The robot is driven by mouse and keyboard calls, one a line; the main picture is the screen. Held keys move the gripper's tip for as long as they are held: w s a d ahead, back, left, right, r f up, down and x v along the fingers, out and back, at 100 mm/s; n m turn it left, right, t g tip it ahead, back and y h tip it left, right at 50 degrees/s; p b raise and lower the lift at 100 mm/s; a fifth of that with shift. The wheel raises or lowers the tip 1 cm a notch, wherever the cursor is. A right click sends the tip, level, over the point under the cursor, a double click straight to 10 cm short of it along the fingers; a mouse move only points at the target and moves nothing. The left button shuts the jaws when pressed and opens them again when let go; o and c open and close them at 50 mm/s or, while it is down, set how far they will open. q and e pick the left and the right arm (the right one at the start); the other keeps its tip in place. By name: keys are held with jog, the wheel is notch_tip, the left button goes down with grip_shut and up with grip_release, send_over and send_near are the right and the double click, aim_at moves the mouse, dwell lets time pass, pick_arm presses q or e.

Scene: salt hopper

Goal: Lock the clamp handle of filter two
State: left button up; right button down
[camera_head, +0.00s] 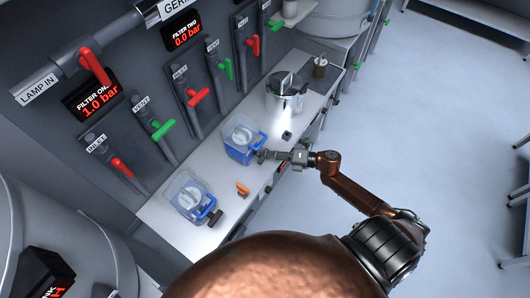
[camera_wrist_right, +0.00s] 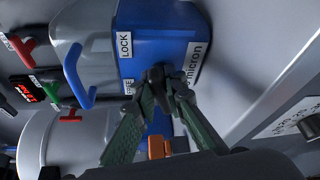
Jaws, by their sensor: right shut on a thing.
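The filter housing (camera_head: 238,135), a clear box with a blue clamp front, stands on the bench; it looks like filter two. Its blue front (camera_wrist_right: 150,40) fills the top of the right wrist view, with a LOCK label (camera_wrist_right: 124,44) and a second, partly hidden label below it. My right gripper (camera_head: 268,155) is at the front of this housing. In the wrist view its fingertips (camera_wrist_right: 164,84) are closed on the dark clamp handle (camera_wrist_right: 156,74), which sits nearer the lower label than LOCK. The fingers hide part of the handle. My left gripper is not in view.
A second clear-and-blue filter housing (camera_head: 189,196) with a dark handle (camera_head: 214,218) stands nearer on the bench (camera_head: 165,228). An orange object (camera_head: 242,189) lies between the housings. A metal pot (camera_head: 284,95) stands beyond. Red and green valve handles line the wall panel; the floor (camera_head: 430,140) at right is clear.

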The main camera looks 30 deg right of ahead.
jog(key=shift+w+d+m+t+y+b, duration=0.1)
jog(key=shift+d+m+t+y+b, duration=0.1)
jog(key=shift+m, duration=0.45)
jog(key=shift+w+d+m+t+y+b, duration=0.1)
jog(key=shift+m+t+y, duration=0.1)
jog(key=shift+m, duration=0.45)
jog(key=c, duration=2)
grip_release()
jog(key=shift+a+f, duration=0.1)
jog(key=shift+o, duration=0.2)
jog(key=shift+s, duration=0.1)
jog(key=v, duration=1.2)
